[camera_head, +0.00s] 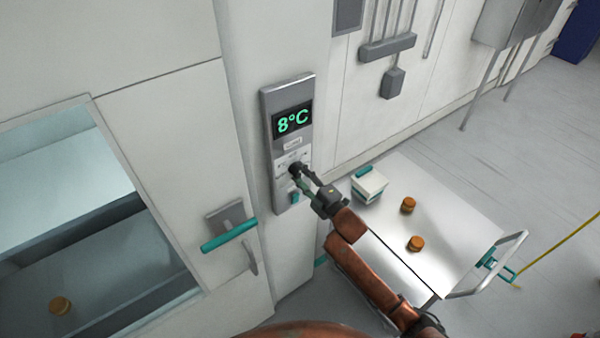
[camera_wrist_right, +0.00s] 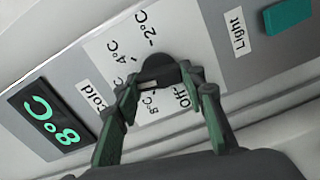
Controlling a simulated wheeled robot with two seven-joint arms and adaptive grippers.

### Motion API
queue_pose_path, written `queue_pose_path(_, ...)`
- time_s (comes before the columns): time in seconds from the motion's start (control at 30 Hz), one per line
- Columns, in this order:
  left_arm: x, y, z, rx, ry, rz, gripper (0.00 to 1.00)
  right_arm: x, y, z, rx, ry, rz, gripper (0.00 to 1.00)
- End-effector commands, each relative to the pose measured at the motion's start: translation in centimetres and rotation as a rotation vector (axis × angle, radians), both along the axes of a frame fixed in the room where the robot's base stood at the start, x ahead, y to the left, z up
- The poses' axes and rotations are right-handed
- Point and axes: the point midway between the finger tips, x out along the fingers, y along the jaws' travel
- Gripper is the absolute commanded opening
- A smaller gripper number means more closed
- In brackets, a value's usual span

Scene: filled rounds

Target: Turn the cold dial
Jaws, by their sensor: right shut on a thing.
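The cold dial (camera_head: 294,167) is a dark round knob on a grey wall panel (camera_head: 268,120). It also shows in the right wrist view (camera_wrist_right: 158,66), on a white plate marked Off, 8°C, 4°C and -2°C. A pale mark on the knob's lower side lies near the 8°C label. The display (camera_head: 292,119) above the dial reads 8°C in green. My right gripper (camera_head: 300,173) is at the dial, its fingers shut on the knob from both sides, as the right wrist view shows (camera_wrist_right: 163,82). My left gripper is not in view.
A teal switch (camera_head: 295,198) labelled Light sits below the dial. To the left is a cold-room door with a teal handle (camera_head: 229,235) and a window (camera_head: 75,130). A metal cart (camera_head: 455,215) stands at right with a white box (camera_head: 368,187) and two orange-brown rounds (camera_head: 416,244).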

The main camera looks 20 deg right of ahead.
Motion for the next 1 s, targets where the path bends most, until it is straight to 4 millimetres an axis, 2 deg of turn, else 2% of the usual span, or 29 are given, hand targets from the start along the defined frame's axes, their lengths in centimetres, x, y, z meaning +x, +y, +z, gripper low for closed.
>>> queue_pose_path(1.0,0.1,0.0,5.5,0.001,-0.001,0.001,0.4,0.0,-0.2,0.2,0.909,0.333,-0.003,0.13)
